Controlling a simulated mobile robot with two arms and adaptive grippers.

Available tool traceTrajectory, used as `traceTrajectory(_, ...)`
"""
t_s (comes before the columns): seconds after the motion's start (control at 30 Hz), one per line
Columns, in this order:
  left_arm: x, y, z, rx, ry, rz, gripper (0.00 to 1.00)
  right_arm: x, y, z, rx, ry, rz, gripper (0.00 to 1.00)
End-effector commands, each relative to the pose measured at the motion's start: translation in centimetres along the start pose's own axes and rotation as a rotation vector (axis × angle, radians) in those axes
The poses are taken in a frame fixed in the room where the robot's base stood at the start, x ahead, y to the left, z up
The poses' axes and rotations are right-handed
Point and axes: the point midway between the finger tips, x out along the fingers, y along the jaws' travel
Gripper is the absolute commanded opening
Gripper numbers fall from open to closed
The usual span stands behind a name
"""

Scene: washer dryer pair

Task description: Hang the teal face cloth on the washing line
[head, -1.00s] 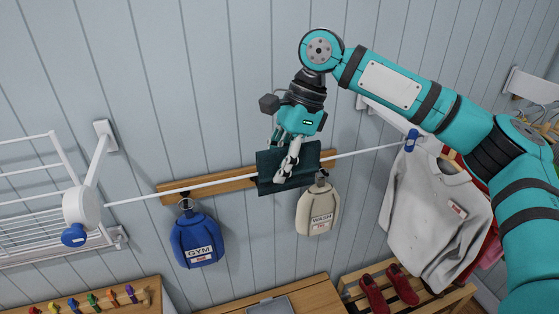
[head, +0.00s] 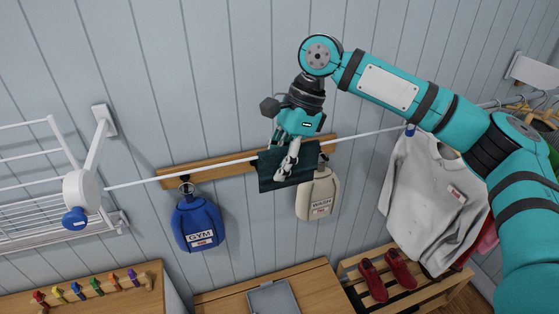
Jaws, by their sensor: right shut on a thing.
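The teal face cloth (head: 272,178), dark teal and hanging as a small flat panel, is at the washing line. My right gripper (head: 286,158) is shut on the cloth, with its pale fingers over the cloth's front. The white washing line (head: 225,165) runs from a white reel on the left, behind or under the cloth, to the upper right. The fingers hide part of the cloth, and I cannot tell whether the cloth lies over the line. My left gripper is not in view.
A blue GYM bag (head: 198,222) and a cream WASH bag (head: 318,195) hang from a wooden rail (head: 215,174) behind the line. A grey shirt (head: 432,200) hangs at right. A white rack (head: 35,195) is at left. Red shoes (head: 388,275) sit on a slatted bench below.

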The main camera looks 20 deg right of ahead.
Motion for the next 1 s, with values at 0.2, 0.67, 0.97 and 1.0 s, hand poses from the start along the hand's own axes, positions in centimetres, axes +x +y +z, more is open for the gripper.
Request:
traceTrajectory(0.2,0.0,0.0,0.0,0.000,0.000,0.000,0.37,0.0,0.0,0.0,0.000,0.000,0.000,0.00)
traceTrajectory(0.67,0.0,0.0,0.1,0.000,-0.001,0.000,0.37,0.0,0.0,0.0,0.000,0.000,0.000,0.42)
traceTrajectory(0.97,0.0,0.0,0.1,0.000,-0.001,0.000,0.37,-3.4,-0.1,0.1,0.000,-0.003,-0.003,0.42)
traceTrajectory(1.0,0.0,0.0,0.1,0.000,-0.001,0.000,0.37,-4.3,-0.1,0.1,0.000,-0.001,-0.004,0.42)
